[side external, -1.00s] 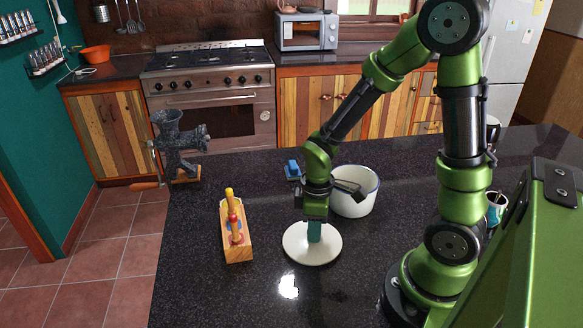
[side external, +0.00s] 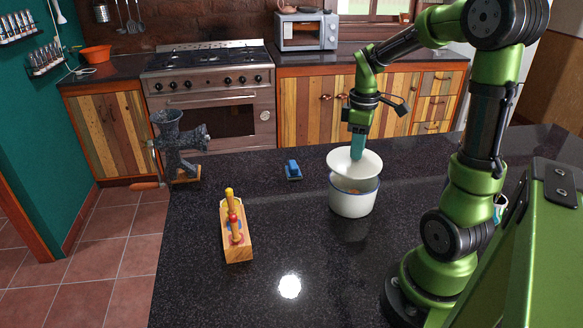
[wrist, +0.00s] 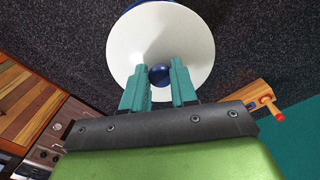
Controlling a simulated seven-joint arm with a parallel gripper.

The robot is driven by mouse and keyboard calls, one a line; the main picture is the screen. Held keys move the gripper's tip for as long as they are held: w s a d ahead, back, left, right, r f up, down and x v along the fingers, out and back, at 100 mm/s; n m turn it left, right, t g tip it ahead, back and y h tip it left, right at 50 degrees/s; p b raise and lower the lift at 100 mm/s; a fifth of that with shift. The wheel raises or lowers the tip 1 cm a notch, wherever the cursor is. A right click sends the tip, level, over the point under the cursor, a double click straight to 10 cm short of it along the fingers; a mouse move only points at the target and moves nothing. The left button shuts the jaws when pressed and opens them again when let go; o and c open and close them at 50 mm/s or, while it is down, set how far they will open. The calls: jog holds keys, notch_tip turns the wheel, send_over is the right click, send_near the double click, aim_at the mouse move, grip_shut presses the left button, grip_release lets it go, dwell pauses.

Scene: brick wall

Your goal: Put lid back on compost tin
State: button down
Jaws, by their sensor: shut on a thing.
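The white round lid (side external: 341,161) is held in the air just above the compost tin (side external: 352,203), a white enamel pot with a dark blue rim. The lid is tilted and covers part of the tin's mouth in the side view. Some brownish contents show in the gap between them. My gripper (side external: 358,157) points down and is shut on the lid's knob. In the wrist view, the green fingers of my gripper (wrist: 158,82) are on either side of the dark blue knob (wrist: 160,74) of the lid (wrist: 125,45). Whether the lid touches the rim is unclear.
A blue object (side external: 293,170) lies left of the tin. A wooden block with coloured handles (side external: 236,235) stands at the front left. A metal grinder (side external: 180,145) is on the left edge. The dark counter's front middle is clear.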

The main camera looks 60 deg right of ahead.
aim_at(358, 162)
jog(key=shift+s+d+r+n, duration=0.1)
jog(key=shift+d+r+n, duration=0.2)
jog(key=shift+d+r, duration=0.15)
jog(key=shift+r+n, duration=0.1)
jog(key=shift+n, duration=0.4)
jog(key=shift+f, duration=3.2)
jog(key=shift+f, duration=0.15)
jog(key=shift+c, duration=1.6)
grip_release()
jog(key=shift+r, duration=3.5)
